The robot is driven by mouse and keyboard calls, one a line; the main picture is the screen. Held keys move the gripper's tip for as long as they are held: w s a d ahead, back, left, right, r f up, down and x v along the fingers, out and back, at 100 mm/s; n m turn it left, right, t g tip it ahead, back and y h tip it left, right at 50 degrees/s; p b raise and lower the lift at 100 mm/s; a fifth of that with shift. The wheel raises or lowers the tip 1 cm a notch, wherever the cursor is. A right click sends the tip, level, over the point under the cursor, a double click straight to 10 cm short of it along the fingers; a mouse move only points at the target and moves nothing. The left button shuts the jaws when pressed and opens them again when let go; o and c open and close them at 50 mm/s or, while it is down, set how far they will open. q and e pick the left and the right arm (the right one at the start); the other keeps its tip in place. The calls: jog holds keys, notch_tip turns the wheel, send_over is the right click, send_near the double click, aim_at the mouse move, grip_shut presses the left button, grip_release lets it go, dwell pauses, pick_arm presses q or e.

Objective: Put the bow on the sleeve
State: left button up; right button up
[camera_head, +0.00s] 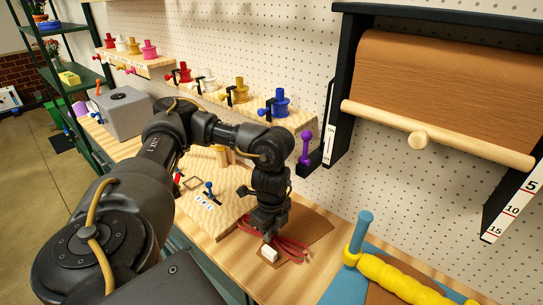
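A red looped shape, which looks like the bow (291,249), lies at a brown sheet (312,231) on the wooden bench. A small white block (268,254) shows at its near side. My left gripper (266,231) points down right over the red loops. Its fingers are dark and small here, and I cannot tell whether they are open or shut, or whether they hold the bow. No sleeve is plainly recognisable. A brown piece (378,295) lies under a bumpy yellow roll (395,278) on a blue mat (345,287), at the lower right. My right gripper is out of view.
A pegboard wall carries ribbon spools (239,91) on a shelf and a brown paper roll (445,90). A wooden board (205,200) with small tools and a grey box (125,113) are at left.

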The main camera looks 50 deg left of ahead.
pick_arm(q)
jog(key=shift+o, duration=0.4)
jog(key=shift+r, duration=0.15)
jog(key=shift+r, duration=0.25)
notch_tip(320, 180, up, 12)
jog(key=p, duration=0.1)
jog(key=shift+f+p, duration=0.2)
jog(key=shift+p, duration=0.1)
